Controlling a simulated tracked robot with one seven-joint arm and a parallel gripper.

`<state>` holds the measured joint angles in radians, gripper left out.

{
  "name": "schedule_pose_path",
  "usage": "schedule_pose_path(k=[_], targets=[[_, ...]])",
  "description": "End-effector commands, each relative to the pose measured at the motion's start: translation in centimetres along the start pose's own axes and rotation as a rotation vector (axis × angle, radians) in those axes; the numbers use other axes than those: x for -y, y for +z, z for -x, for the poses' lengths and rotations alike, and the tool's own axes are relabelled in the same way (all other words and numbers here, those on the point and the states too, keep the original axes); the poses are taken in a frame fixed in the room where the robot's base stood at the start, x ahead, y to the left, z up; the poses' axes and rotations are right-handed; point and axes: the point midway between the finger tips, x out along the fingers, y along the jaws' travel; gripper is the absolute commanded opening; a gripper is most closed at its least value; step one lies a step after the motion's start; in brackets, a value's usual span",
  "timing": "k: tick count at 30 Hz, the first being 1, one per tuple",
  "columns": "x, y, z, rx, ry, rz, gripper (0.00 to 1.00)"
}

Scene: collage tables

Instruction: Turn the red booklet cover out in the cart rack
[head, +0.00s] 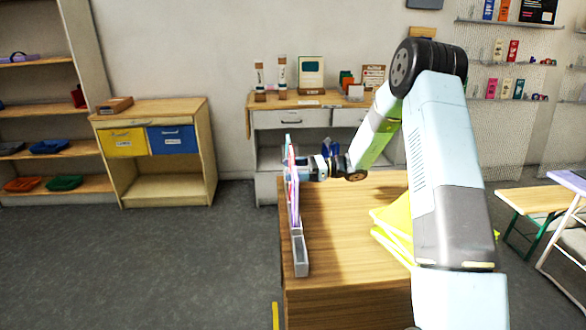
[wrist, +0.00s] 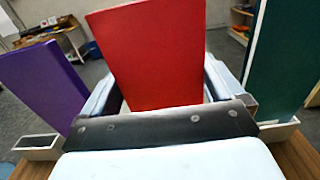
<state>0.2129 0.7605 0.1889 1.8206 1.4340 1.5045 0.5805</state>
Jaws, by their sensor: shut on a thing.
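The red booklet (wrist: 148,60) stands upright, slightly tilted, with a plain red face toward my wrist camera. My gripper (head: 303,171) is shut on it, with one finger at each side edge in the wrist view. Its lower edge is hidden behind my gripper, so I cannot tell whether it touches the rack. The grey rack (head: 301,256) runs along the left edge of the wooden cart top; its ends show in the wrist view (wrist: 38,148). In the head view the booklets are nearly edge-on.
A purple booklet (wrist: 38,85) leans on the left of the red one, and a dark green booklet (wrist: 283,55) stands close on the right. Yellow folded cloth (head: 393,228) lies on the cart top (head: 340,240). A cabinet with yellow and blue drawers (head: 150,110) stands behind left.

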Motion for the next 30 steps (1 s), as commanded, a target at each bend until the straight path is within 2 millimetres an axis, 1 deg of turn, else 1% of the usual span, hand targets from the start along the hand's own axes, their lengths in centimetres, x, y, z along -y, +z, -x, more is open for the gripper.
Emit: schedule_pose_path(k=[9,19,20,21,27,30], targets=[[0.0,-0.87,0.03,0.0,0.0,0.0,0.61],[0.0,-0.88,0.04,0.0,0.0,0.0,0.61],[0.0,-0.88,0.04,0.0,0.0,0.0,0.98],[0.0,-0.88,0.04,0.0,0.0,0.0,1.0],[0.0,-0.9,0.08,0.0,0.0,0.0,1.0],[0.02,-0.91,0.47,0.0,-0.001,0.0,1.0]])
